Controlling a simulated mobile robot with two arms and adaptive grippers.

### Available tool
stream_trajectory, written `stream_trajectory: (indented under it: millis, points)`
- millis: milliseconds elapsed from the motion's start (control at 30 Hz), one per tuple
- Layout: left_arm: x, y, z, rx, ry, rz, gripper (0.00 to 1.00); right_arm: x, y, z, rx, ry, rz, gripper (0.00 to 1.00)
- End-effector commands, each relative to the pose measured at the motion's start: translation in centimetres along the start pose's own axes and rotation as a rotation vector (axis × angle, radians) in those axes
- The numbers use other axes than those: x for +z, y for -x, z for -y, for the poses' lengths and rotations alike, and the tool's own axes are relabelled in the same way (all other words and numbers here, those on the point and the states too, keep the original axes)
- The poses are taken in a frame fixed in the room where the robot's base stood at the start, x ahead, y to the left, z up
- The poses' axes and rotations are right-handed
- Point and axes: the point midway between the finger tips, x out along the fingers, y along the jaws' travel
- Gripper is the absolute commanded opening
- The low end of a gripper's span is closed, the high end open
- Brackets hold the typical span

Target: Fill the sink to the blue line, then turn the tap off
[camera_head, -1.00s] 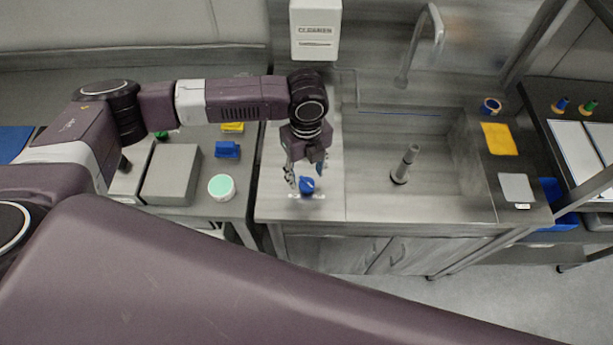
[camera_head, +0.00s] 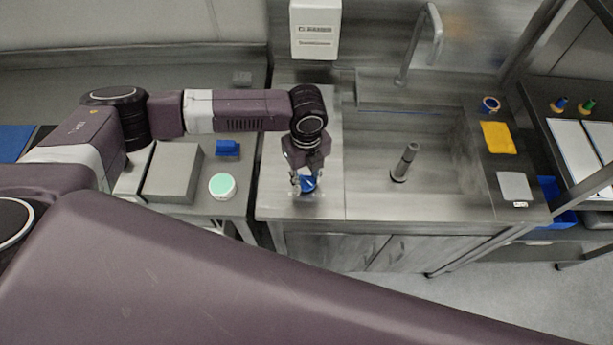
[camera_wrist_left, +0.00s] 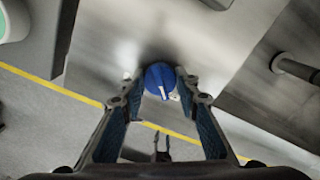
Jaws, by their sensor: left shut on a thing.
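The blue knob (camera_head: 309,184) sits on the counter left of the sink; its white pointer mark shows in the left wrist view (camera_wrist_left: 161,82). My left gripper (camera_head: 306,188) is down at the knob, with its fingers shut on the knob's two sides. The sink basin (camera_head: 440,199) has a grey upright pipe (camera_head: 404,162) standing in it. The blue line (camera_head: 390,113) runs along the basin's back wall. The curved tap spout (camera_head: 433,38) rises behind the basin. I cannot make out a water surface or a stream. My right gripper is out of view.
A grey box (camera_head: 173,172), a round mint-topped tub (camera_head: 222,186) and a blue block (camera_head: 228,148) stand on the left table. A yellow cloth (camera_head: 498,138), a grey pad (camera_head: 514,186) and a tape roll (camera_head: 491,104) lie right of the basin. A white dispenser (camera_head: 315,28) hangs behind.

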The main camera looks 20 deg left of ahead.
Motion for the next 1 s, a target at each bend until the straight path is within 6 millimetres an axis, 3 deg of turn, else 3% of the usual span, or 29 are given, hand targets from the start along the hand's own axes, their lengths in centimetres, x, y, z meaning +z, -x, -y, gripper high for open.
stream_trajectory:
  millis: [467,1000]
  points:
    - [0.0,0.1,0.0,0.001,-0.145,-0.001,0.05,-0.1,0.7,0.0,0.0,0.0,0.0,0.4]
    - [0.0,0.1,0.2,-0.001,-0.64,-0.001,0.05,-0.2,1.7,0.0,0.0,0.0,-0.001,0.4]
